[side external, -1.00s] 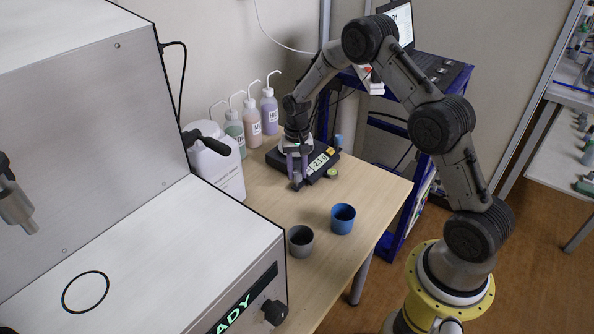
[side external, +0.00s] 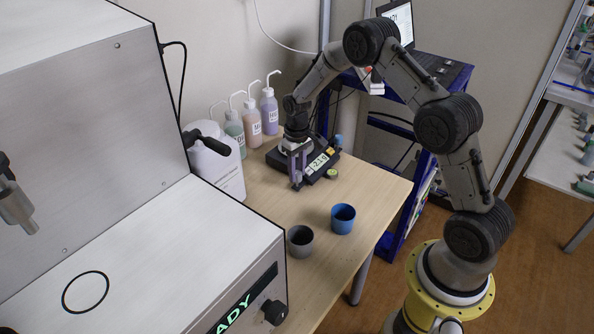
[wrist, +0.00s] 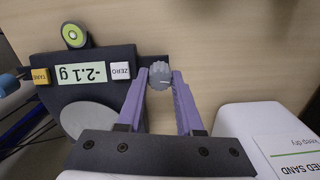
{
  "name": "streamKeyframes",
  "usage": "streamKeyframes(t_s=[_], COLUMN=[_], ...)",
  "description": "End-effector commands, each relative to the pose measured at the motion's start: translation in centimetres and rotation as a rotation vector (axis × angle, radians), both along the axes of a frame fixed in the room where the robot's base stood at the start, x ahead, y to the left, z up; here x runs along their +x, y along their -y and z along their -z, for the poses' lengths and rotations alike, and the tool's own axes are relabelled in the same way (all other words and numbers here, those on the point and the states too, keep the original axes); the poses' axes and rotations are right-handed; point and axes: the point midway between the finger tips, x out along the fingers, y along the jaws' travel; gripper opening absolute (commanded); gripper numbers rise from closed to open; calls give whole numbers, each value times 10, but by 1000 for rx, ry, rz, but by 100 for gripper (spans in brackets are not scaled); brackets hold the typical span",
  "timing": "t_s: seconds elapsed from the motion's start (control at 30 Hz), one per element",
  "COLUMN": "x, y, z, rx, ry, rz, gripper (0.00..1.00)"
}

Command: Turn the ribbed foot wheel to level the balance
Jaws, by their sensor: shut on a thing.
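The balance (side external: 275,157) is a dark flat unit on the wooden table, and its display reads -2.1 g. In the wrist view its dark body (wrist: 118,62) shows a ZERO key, a TARE key and a pale round pan (wrist: 88,120). The ribbed foot wheel (wrist: 160,76) is a grey knob at the balance's corner. My gripper (wrist: 161,84) has its two purple fingers on either side of the wheel, shut on it. In the side view my gripper (side external: 297,184) points down at the balance's near corner, and the wheel is hard to make out there.
A round green bubble level (wrist: 74,35) sits beside the balance. A blue cup (side external: 343,219) and a grey cup (side external: 300,242) stand nearer on the table. Several wash bottles (side external: 252,122) and a white jug (side external: 217,168) stand to the left.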

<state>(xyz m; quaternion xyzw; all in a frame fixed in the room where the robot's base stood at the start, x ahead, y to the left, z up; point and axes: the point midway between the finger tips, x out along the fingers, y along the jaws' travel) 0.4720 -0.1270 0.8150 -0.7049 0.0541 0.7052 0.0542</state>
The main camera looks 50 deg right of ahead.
Motion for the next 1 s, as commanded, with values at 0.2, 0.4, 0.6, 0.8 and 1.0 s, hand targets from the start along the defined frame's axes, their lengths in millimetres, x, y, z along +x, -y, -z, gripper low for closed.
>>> streamKeyframes(t_s=[0.2, 0.4, 0.6, 0.8, 1.0], x=[1, 1, 0, 0, 1], y=[0, 0, 0, 0, 0], z=[-2, -2, -2, -1, -6], rx=[0, 0, 0, 0, 0], ry=[1, 2, 1, 1, 2], rz=[-11, -10, -10, -10, -10], gripper=[0, 0, 62, 65, 65])
